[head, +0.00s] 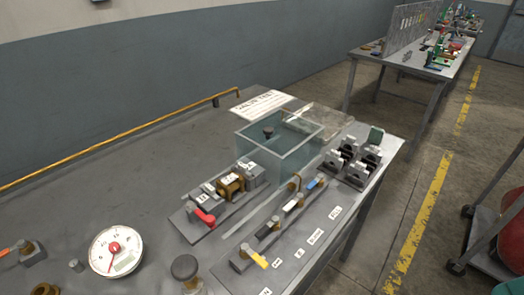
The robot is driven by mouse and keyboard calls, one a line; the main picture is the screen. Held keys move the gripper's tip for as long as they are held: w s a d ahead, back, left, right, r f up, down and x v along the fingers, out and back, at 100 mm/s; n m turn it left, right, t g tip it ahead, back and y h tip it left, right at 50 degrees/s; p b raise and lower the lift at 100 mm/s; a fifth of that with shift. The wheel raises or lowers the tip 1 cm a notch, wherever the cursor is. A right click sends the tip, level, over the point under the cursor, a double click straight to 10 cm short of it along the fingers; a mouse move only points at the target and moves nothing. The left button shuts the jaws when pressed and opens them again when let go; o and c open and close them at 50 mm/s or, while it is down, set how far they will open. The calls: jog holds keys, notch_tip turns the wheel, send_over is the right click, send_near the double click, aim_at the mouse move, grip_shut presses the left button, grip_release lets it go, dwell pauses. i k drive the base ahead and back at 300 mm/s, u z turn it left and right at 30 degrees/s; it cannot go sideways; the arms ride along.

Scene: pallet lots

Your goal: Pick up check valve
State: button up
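No part is clearly labelled as the check valve, and I cannot tell for sure which one it is. A brass valve body (231,185) sits in a grey clamping fixture (221,211) with a red handle (204,217) at its near end. Another brass part (46,289) is cut off by the bottom edge at the left. A small brass and dark fitting (26,249) with an orange-red handle lies at the left edge. Several grey holder blocks (357,170) stand at the bench's right end. My gripper is not in view.
The grey bench (130,190) has a wide clear area at left. A clear box (280,140) stands behind the fixture. A row of coloured-handle valves (270,225) runs along the front. A round gauge (116,250) is at lower left. A yellow rail (120,138) edges the back.

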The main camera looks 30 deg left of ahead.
aim_at(226, 187)
jog(key=u, duration=1.4)
